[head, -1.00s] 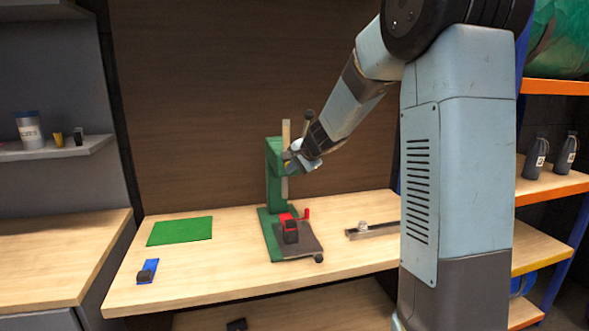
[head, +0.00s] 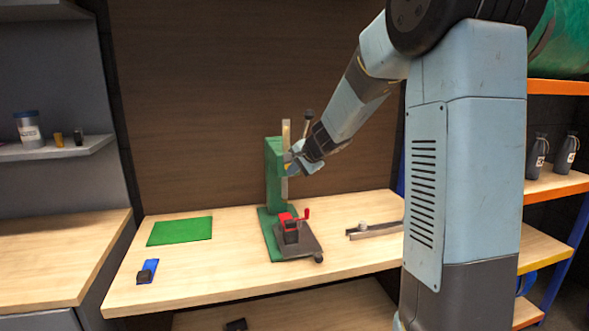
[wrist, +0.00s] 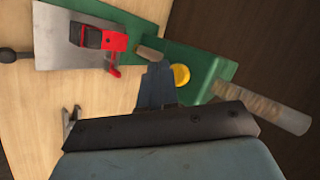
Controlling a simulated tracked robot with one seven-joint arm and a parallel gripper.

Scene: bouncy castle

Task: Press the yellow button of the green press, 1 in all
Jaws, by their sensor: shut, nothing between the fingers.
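The green press (head: 273,172) stands upright on the wooden workbench, with a red and black clamp piece (head: 291,228) on its grey base plate (head: 305,244). In the wrist view the yellow button (wrist: 181,75) shows on the green press body (wrist: 205,62). My gripper (head: 290,160) is at the upper part of the press and covers most of the button in the head view. In the wrist view my gripper (wrist: 158,72) is shut and empty, its fingertips just left of the button. I cannot tell whether they touch the press.
A green mat (head: 180,231) and a small blue and black item (head: 147,271) lie on the bench at left. Shelves stand at both sides.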

